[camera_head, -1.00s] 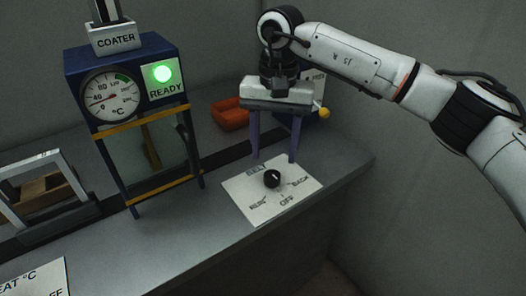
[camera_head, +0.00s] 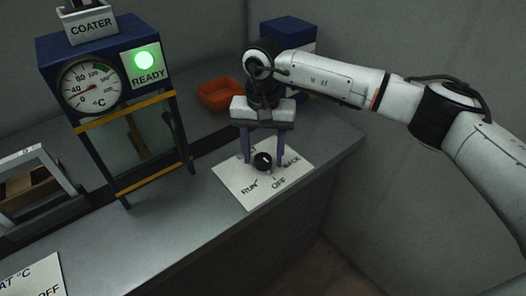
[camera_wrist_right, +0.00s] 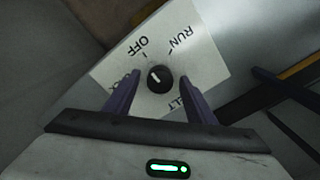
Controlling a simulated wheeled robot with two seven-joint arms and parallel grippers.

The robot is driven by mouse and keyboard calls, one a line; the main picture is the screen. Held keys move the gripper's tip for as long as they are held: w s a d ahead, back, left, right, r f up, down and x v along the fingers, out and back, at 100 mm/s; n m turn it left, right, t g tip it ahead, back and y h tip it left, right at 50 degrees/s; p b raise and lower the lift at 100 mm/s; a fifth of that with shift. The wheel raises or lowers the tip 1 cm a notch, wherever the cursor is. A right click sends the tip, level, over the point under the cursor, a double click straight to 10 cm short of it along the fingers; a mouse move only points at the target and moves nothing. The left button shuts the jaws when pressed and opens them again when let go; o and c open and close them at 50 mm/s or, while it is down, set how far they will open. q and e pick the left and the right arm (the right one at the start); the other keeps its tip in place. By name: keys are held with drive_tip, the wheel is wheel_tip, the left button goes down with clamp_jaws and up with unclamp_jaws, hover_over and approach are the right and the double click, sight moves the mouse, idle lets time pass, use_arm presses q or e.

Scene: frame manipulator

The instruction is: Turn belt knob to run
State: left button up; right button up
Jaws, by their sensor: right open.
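The belt knob (camera_head: 263,161) is a small round black knob with a white mark, on a white panel (camera_head: 237,188) labelled RUN, OFF and BACK. In the right wrist view the knob (camera_wrist_right: 159,82) has its white mark pointing roughly toward OFF. My right gripper (camera_head: 262,164) is open, its two purple fingers pointing down at the panel. In the right wrist view the fingers (camera_wrist_right: 161,72) stand on either side of the knob, with gaps to it. I cannot tell how far the fingertips are above the panel. My left gripper is not in view.
The blue coater (camera_head: 105,60) with a dial and a lit green READY lamp (camera_head: 146,61) stands to the left. An orange tray (camera_head: 219,95) and a blue box (camera_head: 288,33) are behind the gripper. The grey counter's front edge lies close to the panel.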

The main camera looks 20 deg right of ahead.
drive_tip(key=c, duration=1)
drive_tip(key=shift+c, duration=0.2)
